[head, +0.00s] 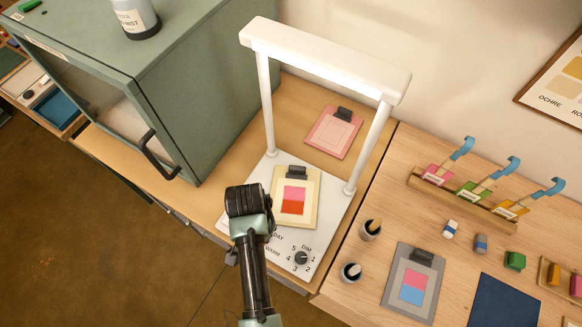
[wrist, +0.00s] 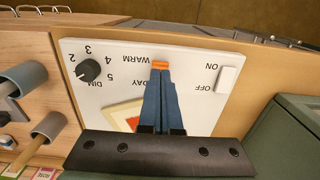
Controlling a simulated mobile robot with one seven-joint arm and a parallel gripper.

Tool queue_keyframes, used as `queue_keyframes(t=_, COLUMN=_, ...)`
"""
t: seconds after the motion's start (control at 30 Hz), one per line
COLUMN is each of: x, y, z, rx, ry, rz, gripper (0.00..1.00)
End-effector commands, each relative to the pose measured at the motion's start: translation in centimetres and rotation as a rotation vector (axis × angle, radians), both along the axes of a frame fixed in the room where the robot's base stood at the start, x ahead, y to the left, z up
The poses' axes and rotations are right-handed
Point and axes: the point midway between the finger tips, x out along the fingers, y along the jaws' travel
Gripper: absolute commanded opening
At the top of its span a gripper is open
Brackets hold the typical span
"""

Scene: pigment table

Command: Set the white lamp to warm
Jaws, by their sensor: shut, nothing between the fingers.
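The white lamp (head: 330,62) stands over its white base plate (head: 335,212), which also shows in the wrist view (wrist: 196,56). The plate has WARM and DAY labels, a black dim dial (wrist: 88,70) and a white ON/OFF rocker (wrist: 228,80). My gripper (wrist: 161,73) is shut and empty, its tips low over the plate beside the WARM label. A small orange piece (wrist: 161,65) shows right at the tips; I cannot tell whether it belongs to the lamp's switch. My arm hides this spot in the head view. The tips' contact with the plate is unclear.
A cream card with pink and red patches (head: 281,208) lies on the lamp base. A green cabinet (head: 180,95) stands to the left. Two small cups (head: 370,230) and a grey clipboard (head: 400,298) are to the right. A pink clipboard (head: 328,137) lies behind.

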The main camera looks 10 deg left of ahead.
Motion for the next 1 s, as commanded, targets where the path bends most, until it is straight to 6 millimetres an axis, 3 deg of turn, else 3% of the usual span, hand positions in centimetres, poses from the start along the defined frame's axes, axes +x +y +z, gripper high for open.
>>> queue_keyframes(t=1.0, x=0.01, y=0.01, z=-0.65, rx=0.0, ry=0.0, rz=0.0, gripper=0.0)
